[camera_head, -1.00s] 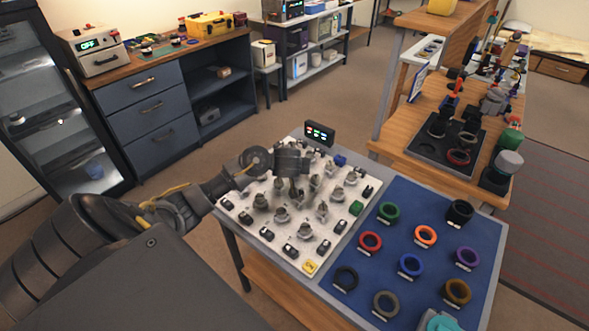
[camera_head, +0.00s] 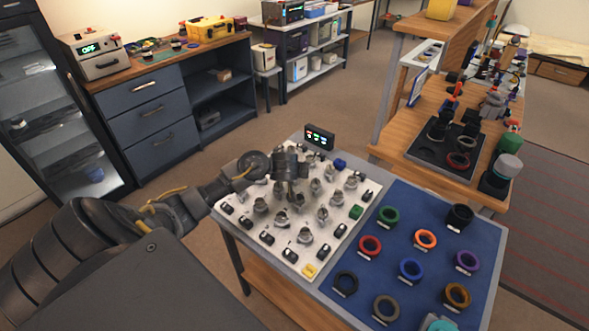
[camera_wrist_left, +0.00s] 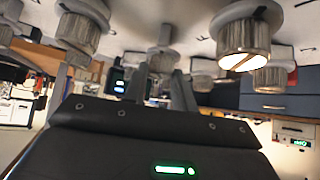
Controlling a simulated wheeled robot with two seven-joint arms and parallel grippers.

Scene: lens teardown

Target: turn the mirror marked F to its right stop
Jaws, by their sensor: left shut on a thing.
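The white board (camera_head: 236,198) carries several grey mirror mounts in rows. My left gripper (camera_head: 291,194) points down over the rear middle of the board and is shut on one grey mount, which its fingers mostly hide. In the left wrist view my fingers (camera_wrist_left: 158,92) close around a grey mount (camera_wrist_left: 162,62). Other mounts stand beside it, one large at the right (camera_wrist_left: 245,35) and one at the left (camera_wrist_left: 82,25). The letters are too small to read, so I cannot tell whether the held one is marked F. My right gripper is not in view.
A small black display (camera_head: 319,137) with coloured readouts stands at the board's rear edge. Mounts crowd close around my left gripper. A blue mat (camera_head: 400,228) with several coloured rings lies to the right. Small black blocks and a yellow one (camera_head: 310,270) line the board's near edge.

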